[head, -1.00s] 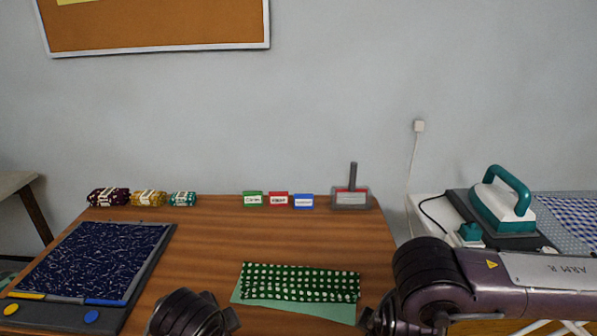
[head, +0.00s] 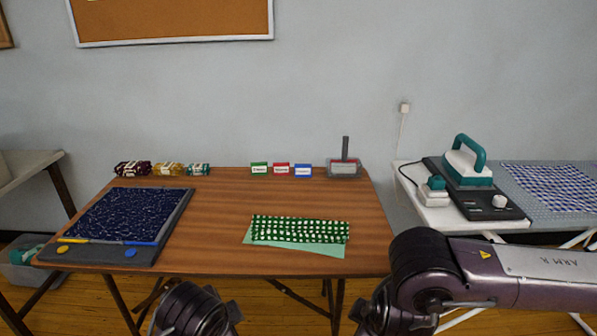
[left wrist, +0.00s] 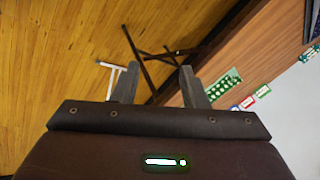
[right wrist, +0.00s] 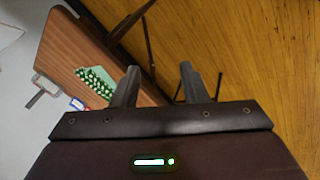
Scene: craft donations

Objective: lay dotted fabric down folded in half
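My left gripper (left wrist: 155,80) is open and empty, in front of the table over the floor. My right gripper (right wrist: 160,75) is open and empty, also in front of the table. Neither touches the fabric. In the head view, parts of both arms show at the bottom edge.
On the wooden table (head: 220,225), a dark blue patterned cloth on a grey board (head: 172,225) lies left. An iron (head: 467,162) stands on the right table.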

